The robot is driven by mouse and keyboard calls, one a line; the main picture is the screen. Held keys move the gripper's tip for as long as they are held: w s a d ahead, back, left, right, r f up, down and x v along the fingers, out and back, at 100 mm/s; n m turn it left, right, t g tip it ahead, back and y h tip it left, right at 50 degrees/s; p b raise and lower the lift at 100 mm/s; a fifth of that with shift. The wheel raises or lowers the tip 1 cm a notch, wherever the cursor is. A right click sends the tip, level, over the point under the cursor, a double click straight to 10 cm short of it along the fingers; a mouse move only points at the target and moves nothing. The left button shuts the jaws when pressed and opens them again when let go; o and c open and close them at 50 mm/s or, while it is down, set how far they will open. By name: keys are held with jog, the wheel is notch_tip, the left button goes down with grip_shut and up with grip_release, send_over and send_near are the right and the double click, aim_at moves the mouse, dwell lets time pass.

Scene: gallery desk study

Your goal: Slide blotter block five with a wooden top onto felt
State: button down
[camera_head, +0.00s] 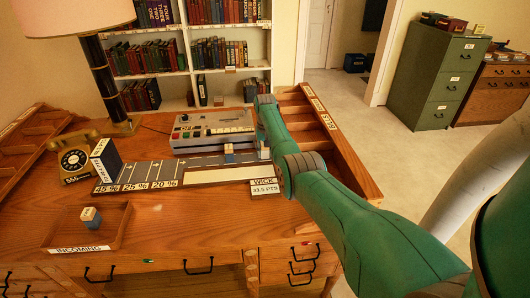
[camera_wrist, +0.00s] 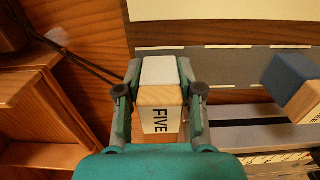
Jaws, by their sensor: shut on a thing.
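Block five (camera_wrist: 160,98) is between the two fingers of my gripper (camera_wrist: 160,92) in the wrist view. It shows a pale grey-white face, a bare wooden part and a white label reading FIVE, turned sideways. My gripper is shut on it. I cannot tell whether the block touches the desk.
A blue-and-wood block (camera_head: 229,153) stands on the grey strip, also seen in the wrist view (camera_wrist: 290,76). Another block (camera_head: 90,217) sits in the INCOMING tray (camera_head: 115,228). A grey machine (camera_head: 195,135) stands behind the strip. Wooden compartments (camera_head: 313,130) border the right. A telephone (camera_head: 75,161) stands left.

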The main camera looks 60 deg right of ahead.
jog(key=shift+f, duration=0.15)
jog(key=c, duration=0.7)
grip_release()
jog(key=shift+o, duration=0.2)
notch_tip(320, 180, up, 12)
jog(key=shift+f, duration=0.2)
jog(key=shift+r, duration=0.2)
